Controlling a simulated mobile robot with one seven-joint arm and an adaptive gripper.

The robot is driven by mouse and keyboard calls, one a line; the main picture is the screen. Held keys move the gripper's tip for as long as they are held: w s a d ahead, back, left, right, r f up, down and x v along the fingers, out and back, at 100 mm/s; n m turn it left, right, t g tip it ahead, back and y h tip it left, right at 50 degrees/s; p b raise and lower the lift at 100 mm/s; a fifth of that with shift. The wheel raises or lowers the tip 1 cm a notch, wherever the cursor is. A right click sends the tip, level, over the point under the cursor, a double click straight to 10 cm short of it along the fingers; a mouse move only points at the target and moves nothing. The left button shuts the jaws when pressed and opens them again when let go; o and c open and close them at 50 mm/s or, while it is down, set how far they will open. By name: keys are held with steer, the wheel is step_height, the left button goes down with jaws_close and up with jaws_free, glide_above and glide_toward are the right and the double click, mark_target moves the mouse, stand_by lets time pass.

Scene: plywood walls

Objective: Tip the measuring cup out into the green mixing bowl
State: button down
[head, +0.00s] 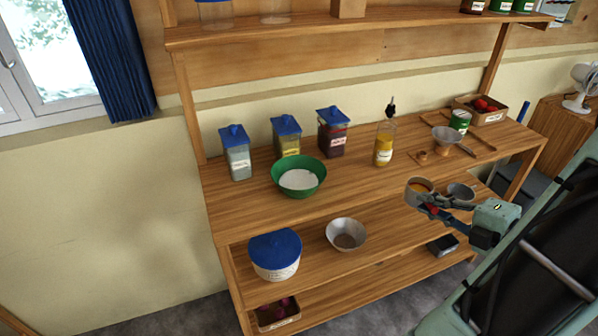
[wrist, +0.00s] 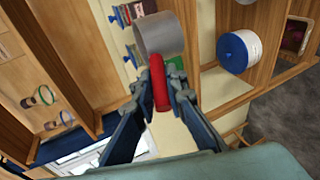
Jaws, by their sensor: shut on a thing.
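The measuring cup (head: 411,198) is a grey metal cup with a red handle and orange contents. My gripper (head: 433,209) is shut on the red handle and holds the cup roughly upright in the air, in front of the counter's right part. The wrist view shows the cup (wrist: 160,35) beyond my gripper (wrist: 158,88), with the handle between the fingers; its inside is hidden there. The green mixing bowl (head: 319,179) stands on the counter, well left of the cup and apart from it, with white contents.
Blue-lidded jars (head: 238,160) stand behind the bowl. A yellow-filled bottle (head: 383,152) and a metal funnel-like bowl (head: 446,134) stand farther right on the counter (head: 345,190).

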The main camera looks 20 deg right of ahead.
steer(key=w+a+f+n+g+y, duration=0.1)
steer(key=w+a, duration=0.4)
steer(key=a, duration=0.5)
steer(key=w+a+f+n+g+y, duration=0.2)
steer(key=w+a+f+n+y, duration=0.2)
steer(key=a, duration=0.5)
steer(key=w+a+f+n+g+y, duration=0.2)
steer(key=w+a, duration=0.5)
steer(key=a, duration=0.3)
steer(key=shift+a+f+n+y, duration=0.25)
steer(key=shift+a+n+y, duration=0.1)
steer(key=shift+n+y, duration=0.05)
